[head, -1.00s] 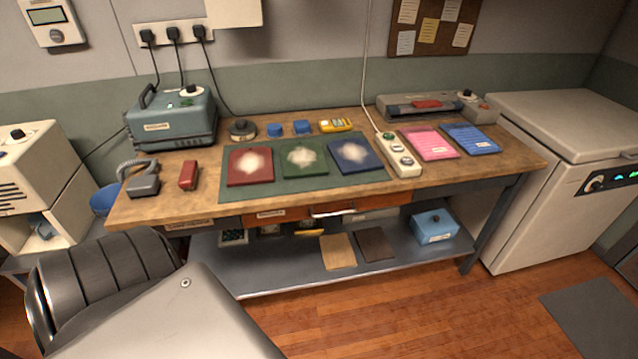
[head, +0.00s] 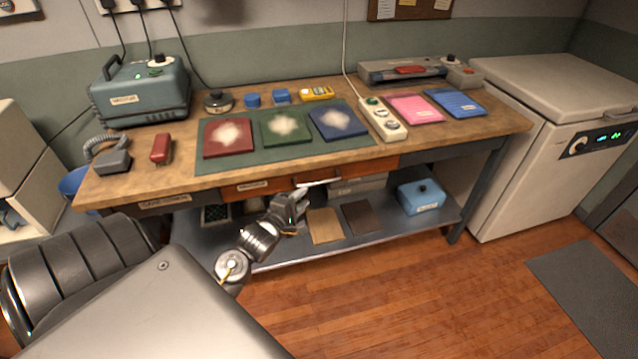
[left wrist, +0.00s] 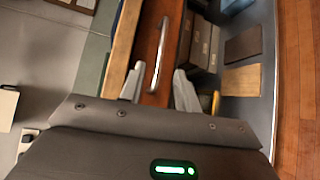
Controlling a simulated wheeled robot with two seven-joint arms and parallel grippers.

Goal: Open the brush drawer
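Orange drawer fronts sit under the bench top. One carries a light label (head: 252,186), too small to read, so I cannot confirm which is the brush drawer. A pale metal bar handle (head: 318,184) sticks out from the orange drawer front (head: 368,168). My left gripper (head: 298,197) is just below and in front of this handle. In the left wrist view, the left gripper (left wrist: 158,86) is open, its fingers apart, with the near end of the handle (left wrist: 159,52) between them. Contact cannot be told. The drawer looks shut. My right gripper is not in view.
The wooden bench top (head: 440,131) holds a green mat with three coloured squares, a power strip (head: 383,119) and a red stapler-like tool (head: 161,149). The lower shelf holds a blue box (head: 421,196) and flat sheets. The floor (head: 440,290) in front is clear.

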